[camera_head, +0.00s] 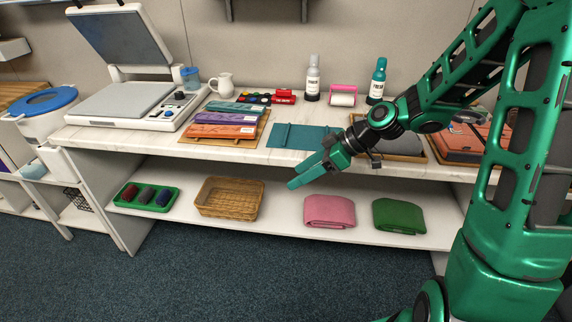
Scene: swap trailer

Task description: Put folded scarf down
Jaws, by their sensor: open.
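A pink folded cloth (330,211) lies flat on the white lower shelf, right of centre. A green folded cloth (399,215) lies on the same shelf to its right, with a gap between them. Both look like folded scarves; I cannot tell which one the task means. My gripper (294,177) is open and empty. It points left, in front of the worktop's front edge, and shows above and left of the pink cloth, apart from it.
A wicker basket (230,180) and a green tray (126,188) with several rolls stand left on the shelf. The worktop (95,138) above holds a press (135,100), colored folded items, bottles (313,80) and a teal mat (283,141). Bare shelf lies between basket and pink cloth.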

